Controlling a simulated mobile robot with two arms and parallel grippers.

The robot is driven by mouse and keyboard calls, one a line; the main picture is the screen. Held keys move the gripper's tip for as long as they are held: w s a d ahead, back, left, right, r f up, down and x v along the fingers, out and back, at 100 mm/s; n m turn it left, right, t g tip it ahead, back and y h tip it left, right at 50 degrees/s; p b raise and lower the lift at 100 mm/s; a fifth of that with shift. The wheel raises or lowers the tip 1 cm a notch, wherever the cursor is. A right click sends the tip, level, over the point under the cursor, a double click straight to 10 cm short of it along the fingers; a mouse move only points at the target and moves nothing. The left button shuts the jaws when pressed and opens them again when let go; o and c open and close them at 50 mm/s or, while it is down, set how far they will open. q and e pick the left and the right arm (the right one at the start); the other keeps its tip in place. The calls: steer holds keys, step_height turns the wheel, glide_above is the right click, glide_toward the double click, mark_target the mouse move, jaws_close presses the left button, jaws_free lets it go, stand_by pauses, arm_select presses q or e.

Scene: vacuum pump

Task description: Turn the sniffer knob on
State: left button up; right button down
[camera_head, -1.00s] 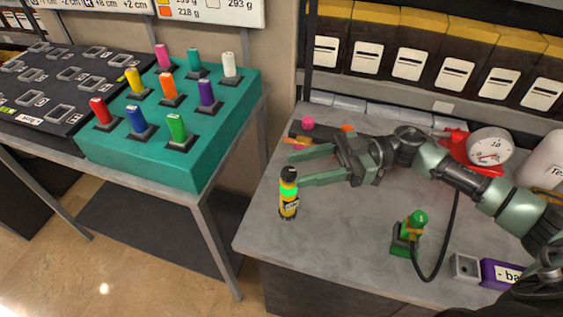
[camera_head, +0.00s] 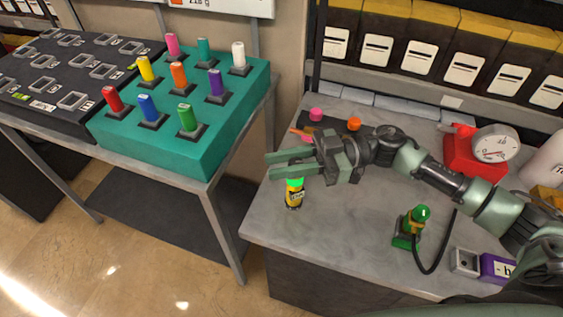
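A small upright black-and-yellow cylinder with a bright green band (camera_head: 294,196) stands on the grey counter near its left edge. My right gripper (camera_head: 270,164) is open, with its fingers pointing left. The lower finger covers the top of the cylinder in this view, and I cannot tell whether they touch. A green device with a round green top (camera_head: 420,214) stands on the counter to the right, with a black hose beside it. No part is labelled as the sniffer knob, so I cannot tell which it is. My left gripper is not in view.
A red unit with a round dial gauge (camera_head: 494,143) stands at the back right. A purple box (camera_head: 497,268) lies at the front right. Pink (camera_head: 316,114) and orange (camera_head: 354,123) knobs are behind my gripper. A teal block with coloured pegs (camera_head: 155,152) sits on the left table.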

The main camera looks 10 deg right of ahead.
steer(key=n+g+b, duration=0.1)
steer(key=n+g, duration=0.1)
steer(key=g, duration=0.1)
steer(key=s+n+g+h+b, duration=0.1)
steer(key=n+g, duration=0.1)
steer(key=g, duration=0.2)
steer(key=shift+s+d+n, duration=0.1)
steer(key=shift+n, duration=0.3)
stand_by(1.0)
steer(key=c, duration=1.2)
jaws_free()
steer(key=shift+o, duration=0.2)
steer(key=shift+d+b, duration=0.1)
steer(key=shift+b, duration=0.2)
